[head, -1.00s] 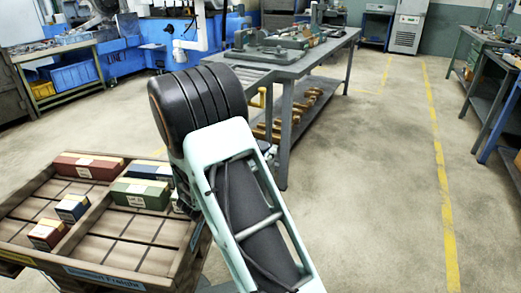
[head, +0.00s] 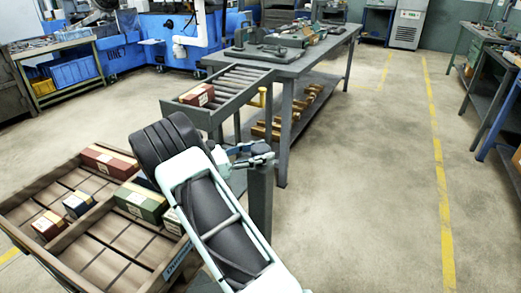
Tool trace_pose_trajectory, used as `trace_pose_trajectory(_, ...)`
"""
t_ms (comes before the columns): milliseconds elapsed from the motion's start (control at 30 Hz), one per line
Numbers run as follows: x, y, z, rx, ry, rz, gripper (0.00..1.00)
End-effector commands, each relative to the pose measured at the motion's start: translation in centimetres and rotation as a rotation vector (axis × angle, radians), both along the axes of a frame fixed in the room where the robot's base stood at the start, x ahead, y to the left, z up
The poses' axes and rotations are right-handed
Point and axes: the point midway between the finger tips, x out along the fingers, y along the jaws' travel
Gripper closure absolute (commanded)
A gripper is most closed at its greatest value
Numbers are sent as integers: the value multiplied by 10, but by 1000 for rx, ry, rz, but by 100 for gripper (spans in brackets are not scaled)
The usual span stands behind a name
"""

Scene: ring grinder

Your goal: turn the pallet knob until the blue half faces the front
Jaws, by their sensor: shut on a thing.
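The wooden pallet tray (head: 103,263) is at the lower left, set at an angle, with its near corner cut off by the bottom edge. A blue label (head: 180,258) shows on its right-hand side wall; I see no yellow label now. My gripper (head: 258,152) is at the top of a dark grey post (head: 260,200), right of the tray. It is shut on the knob there, and its fingers and the post top mostly hide the knob. My arm covers the tray's right corner.
A roller conveyor (head: 235,85) holding a brown-red box (head: 197,95) stands behind. The floor (head: 365,200) to the right is clear.

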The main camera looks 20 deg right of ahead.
Motion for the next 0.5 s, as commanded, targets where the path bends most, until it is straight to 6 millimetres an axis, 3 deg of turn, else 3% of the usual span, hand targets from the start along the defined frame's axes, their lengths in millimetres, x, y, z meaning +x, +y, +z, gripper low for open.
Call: trace_pose_trajectory(500, 0, 0, 0, -1, 0, -127, 81)
